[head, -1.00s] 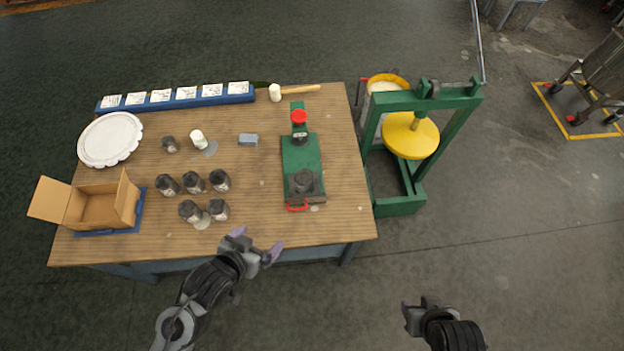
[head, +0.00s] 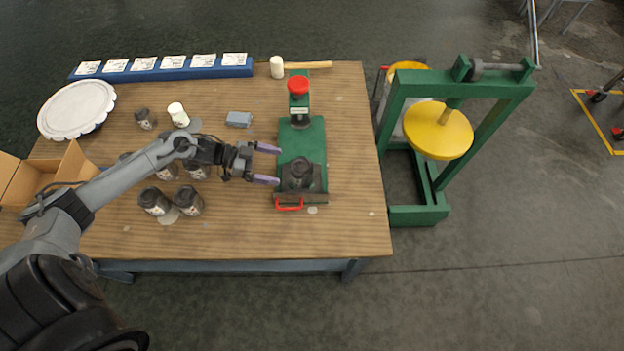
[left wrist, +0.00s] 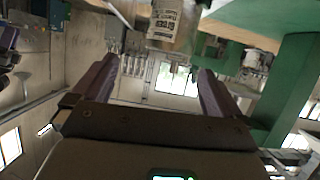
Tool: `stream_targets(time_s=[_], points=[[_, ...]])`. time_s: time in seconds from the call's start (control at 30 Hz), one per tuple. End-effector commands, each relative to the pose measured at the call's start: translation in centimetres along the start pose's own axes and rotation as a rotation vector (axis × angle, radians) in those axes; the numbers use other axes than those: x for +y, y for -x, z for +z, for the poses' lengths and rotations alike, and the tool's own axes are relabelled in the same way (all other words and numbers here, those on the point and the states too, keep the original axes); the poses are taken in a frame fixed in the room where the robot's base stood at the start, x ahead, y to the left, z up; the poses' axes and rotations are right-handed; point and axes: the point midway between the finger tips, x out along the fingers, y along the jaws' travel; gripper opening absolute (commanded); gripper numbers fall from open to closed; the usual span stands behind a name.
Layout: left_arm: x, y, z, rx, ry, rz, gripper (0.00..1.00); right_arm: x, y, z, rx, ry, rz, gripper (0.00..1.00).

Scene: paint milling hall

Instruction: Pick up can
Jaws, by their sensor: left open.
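A can with a dark lid (head: 299,172) stands on the near end of the green press (head: 304,135) on the table. In the left wrist view, a pale can with a printed label (left wrist: 174,22) shows at the top, in line with the gap between my fingers; it appears to be the same can. My left gripper (head: 266,164) is open, just left of the can, fingers pointing right towards it and not closed on it. More dark-lidded cans (head: 154,203) stand at the left of the table, partly hidden behind my arm. My right gripper is out of view.
A white bottle (head: 178,115), a grey block (head: 239,119), a mallet (head: 277,67), a blue rack of cards (head: 160,72), a white round lid (head: 77,110) and a cardboard box (head: 78,165) are on the table. A green frame (head: 400,110) stands right of the table.

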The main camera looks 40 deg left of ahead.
Motion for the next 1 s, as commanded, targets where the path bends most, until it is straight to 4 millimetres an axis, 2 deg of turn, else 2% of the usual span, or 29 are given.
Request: stream_targets(time_s=[0.03, 0.2, 0.5, 0.77, 1.0], points=[[-0.8, -0.2, 0.5, -0.004, -0.02, -0.005, 1.0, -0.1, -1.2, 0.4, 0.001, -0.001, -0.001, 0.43], [-1.7, -0.8, 0.0, 0.002, -0.043, -0.014, 1.0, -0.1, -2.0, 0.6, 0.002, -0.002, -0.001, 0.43], [-1.8, -4.7, -0.3, 0.006, -0.046, -0.015, 1.0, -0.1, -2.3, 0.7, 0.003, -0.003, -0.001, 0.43], [-1.8, -6.2, -0.4, 0.004, -0.045, -0.015, 1.0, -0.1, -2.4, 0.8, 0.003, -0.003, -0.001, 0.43], [-1.7, -9.0, -0.8, 0.006, -0.044, -0.014, 1.0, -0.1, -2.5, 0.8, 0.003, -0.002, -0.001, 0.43]])
